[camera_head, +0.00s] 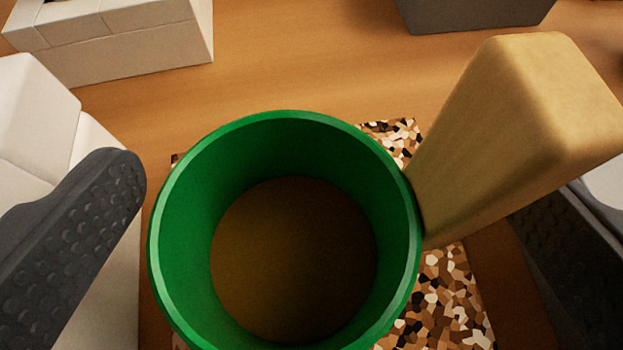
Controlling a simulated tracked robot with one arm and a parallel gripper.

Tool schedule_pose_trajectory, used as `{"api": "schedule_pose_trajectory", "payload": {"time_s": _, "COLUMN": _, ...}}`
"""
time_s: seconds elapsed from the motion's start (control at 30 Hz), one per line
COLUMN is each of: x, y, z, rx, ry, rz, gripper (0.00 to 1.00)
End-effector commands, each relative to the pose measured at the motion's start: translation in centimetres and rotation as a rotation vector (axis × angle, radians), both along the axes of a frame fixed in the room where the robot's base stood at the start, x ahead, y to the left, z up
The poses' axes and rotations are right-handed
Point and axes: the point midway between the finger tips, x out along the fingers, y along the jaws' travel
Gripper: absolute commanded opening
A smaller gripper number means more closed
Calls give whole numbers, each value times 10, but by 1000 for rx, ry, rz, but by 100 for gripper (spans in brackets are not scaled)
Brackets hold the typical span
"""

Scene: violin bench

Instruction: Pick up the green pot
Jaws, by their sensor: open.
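The green pot (172,235) is upright in the lower middle, seen from above, with an open round rim and a brown inside bottom. My gripper (328,195) is open, with one dark finger left of the pot and the other at the far right. The left finger is close to the pot's left side, with a narrow gap in the picture. A tan block (510,130) stands between the pot and the right finger and hides part of that finger. It overlaps or meets the pot's right rim; I cannot tell if they touch.
A speckled brown, black and white mat (450,300) lies under the pot. White blocks (30,110) stand at the left, partly behind the left finger. A pale box (125,50) is at the upper left and a dark grey box (475,12) at the top. Bare wooden bench (310,70) lies between them.

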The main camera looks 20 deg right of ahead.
Motion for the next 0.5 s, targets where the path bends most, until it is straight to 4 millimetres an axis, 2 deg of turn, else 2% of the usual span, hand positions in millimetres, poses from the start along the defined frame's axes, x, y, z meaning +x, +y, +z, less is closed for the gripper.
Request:
{"api": "schedule_pose_trajectory", "payload": {"time_s": 0.07, "x": 10, "y": -2, "z": -11, "rx": 0, "ry": 1, "rz": 0, "gripper": 100}}
{"api": "schedule_pose_trajectory", "payload": {"time_s": 0.2, "x": 21, "y": -8, "z": -18, "rx": 1, "ry": 4, "rz": 1, "gripper": 100}}
{"api": "schedule_pose_trajectory", "payload": {"time_s": 0.47, "x": 25, "y": -9, "z": -17, "rx": 1, "ry": 2, "rz": 1, "gripper": 100}}
{"api": "schedule_pose_trajectory", "payload": {"time_s": 0.5, "x": 25, "y": -9, "z": -17, "rx": 1, "ry": 2, "rz": 1, "gripper": 97}}
